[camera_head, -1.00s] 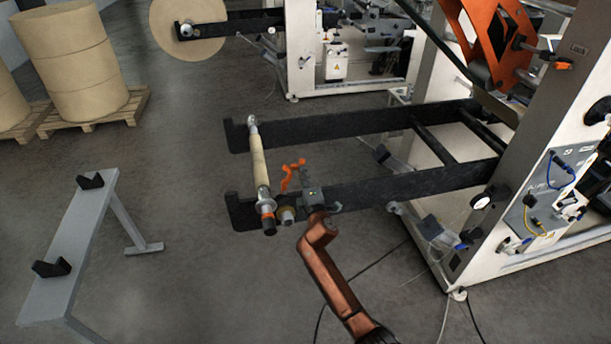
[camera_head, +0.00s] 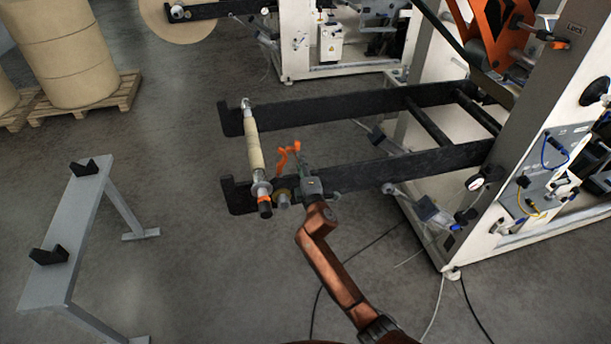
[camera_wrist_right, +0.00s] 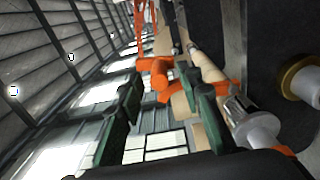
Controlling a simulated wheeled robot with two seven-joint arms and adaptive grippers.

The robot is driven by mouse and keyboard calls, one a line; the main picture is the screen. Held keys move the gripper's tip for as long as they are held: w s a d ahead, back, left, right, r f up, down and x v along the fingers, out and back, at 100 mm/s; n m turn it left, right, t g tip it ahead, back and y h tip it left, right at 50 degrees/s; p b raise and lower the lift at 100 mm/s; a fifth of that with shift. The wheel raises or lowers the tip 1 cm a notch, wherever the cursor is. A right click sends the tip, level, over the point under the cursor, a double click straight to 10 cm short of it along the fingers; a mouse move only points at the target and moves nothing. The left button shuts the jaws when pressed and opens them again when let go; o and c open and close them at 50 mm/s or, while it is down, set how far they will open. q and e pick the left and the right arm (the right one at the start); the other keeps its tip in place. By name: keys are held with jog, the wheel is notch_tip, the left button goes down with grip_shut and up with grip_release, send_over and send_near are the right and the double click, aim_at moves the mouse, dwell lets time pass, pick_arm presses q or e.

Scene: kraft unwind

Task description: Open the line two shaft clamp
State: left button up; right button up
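The orange clamp lever (camera_head: 288,153) stands up from the near black arm (camera_head: 375,170) of the unwind stand, just right of the shaft (camera_head: 254,150). My right gripper (camera_head: 303,174) is close beside the lever at that arm. In the right wrist view the two dark green fingers are apart and my right gripper (camera_wrist_right: 165,105) is open. The orange lever (camera_wrist_right: 156,74) shows between and beyond the fingertips; I cannot tell whether they touch it. The shaft (camera_wrist_right: 208,66) runs away at the right of that view. My left gripper is not in view.
A grey stand with black cradles (camera_head: 62,240) is at the left. Paper rolls (camera_head: 65,50) sit on a pallet (camera_head: 110,100) behind. The white machine frame (camera_head: 520,150) with a control panel is at the right. Cables lie on the floor. Floor between the stand and the shaft is clear.

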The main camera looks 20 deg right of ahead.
jog(key=s, duration=0.8)
jog(key=shift+s+a, duration=0.3)
jog(key=shift+s, duration=0.05)
